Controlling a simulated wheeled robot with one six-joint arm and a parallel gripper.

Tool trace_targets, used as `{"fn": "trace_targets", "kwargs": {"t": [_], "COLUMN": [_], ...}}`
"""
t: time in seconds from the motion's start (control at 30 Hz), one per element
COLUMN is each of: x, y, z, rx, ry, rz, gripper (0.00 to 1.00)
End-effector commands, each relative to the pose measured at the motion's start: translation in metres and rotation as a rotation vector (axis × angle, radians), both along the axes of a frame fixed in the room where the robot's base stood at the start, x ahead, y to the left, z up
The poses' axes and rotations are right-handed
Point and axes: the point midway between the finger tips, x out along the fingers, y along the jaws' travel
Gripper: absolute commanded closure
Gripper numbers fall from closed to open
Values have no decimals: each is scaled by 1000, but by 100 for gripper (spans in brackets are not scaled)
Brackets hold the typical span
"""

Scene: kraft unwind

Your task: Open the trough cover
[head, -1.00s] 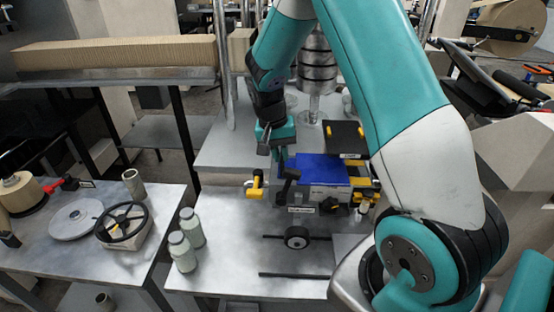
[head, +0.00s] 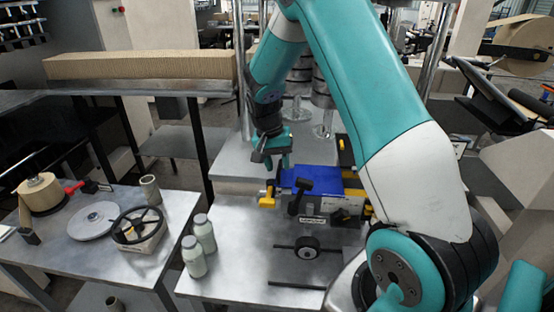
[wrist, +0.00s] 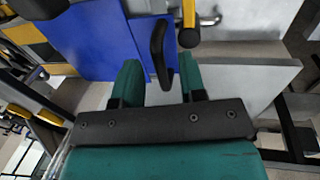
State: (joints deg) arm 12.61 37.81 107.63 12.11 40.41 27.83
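The trough cover appears to be the blue panel (head: 312,178) on the machine, just right of my gripper in the head view. In the wrist view the blue panel (wrist: 95,40) fills the upper left and carries a black curved handle (wrist: 158,50) near its right edge. My gripper (head: 277,166) is above the panel's left end. In the wrist view my gripper (wrist: 157,72) shows two teal fingers apart, with nothing held between them. The handle lies between and beyond the fingertips; I cannot tell whether they touch it.
A yellow-ended lever (head: 267,201) and a black lever (head: 300,192) stand in front of the panel. A yellow rod with a black knob (wrist: 189,25) is beside the right finger. Two bottles (head: 204,236) stand front left. A handwheel (head: 137,225) sits on the left table.

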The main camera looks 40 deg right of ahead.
Motion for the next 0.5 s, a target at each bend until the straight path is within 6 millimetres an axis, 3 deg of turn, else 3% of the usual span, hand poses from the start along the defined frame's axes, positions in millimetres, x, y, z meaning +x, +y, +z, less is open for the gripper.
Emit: {"fn": "trace_targets", "kwargs": {"t": [0.17,0.27,0.5], "x": [3,6,15], "y": [2,4,13], "z": [11,28,89], "rx": [-1,-2,-1], "ry": [-3,-7,-9], "rz": [1,1,2], "gripper": [62,62,62]}}
